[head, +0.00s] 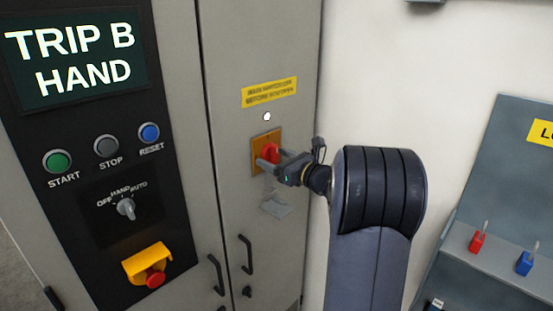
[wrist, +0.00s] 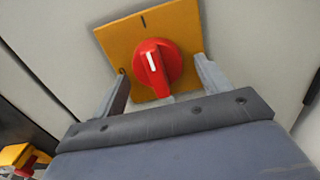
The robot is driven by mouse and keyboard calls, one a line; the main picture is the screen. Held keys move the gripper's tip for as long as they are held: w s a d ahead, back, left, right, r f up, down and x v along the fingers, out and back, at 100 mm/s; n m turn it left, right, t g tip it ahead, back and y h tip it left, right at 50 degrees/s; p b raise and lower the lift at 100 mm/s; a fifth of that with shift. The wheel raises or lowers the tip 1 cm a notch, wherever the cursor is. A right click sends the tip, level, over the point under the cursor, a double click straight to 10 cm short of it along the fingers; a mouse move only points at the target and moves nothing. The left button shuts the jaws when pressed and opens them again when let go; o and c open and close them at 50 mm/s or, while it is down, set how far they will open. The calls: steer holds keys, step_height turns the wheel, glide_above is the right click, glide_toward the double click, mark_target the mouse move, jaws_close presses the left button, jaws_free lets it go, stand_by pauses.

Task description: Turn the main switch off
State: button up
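The main switch is a red rotary knob (wrist: 157,68) on a square yellow plate (wrist: 185,28), fixed to the grey cabinet door. A white line on the knob points up and slightly left, near a dark mark at the plate's top edge. In the head view the knob (head: 271,152) is partly covered by my gripper (head: 268,163). In the wrist view my gripper (wrist: 160,88) is open, with one finger to each side of the knob. Gaps show between the fingers and the knob. Whether the fingertips touch the plate cannot be told.
A display (head: 75,58) reads "TRIP B HAND" above a black panel with buttons and a selector (head: 126,208). A yellow-housed red stop button (head: 148,264) sits below. Door handles (head: 246,254) are under the switch. A lockout board (head: 510,180) with red and blue padlocks stands right.

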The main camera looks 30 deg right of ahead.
steer(key=c, duration=0.9)
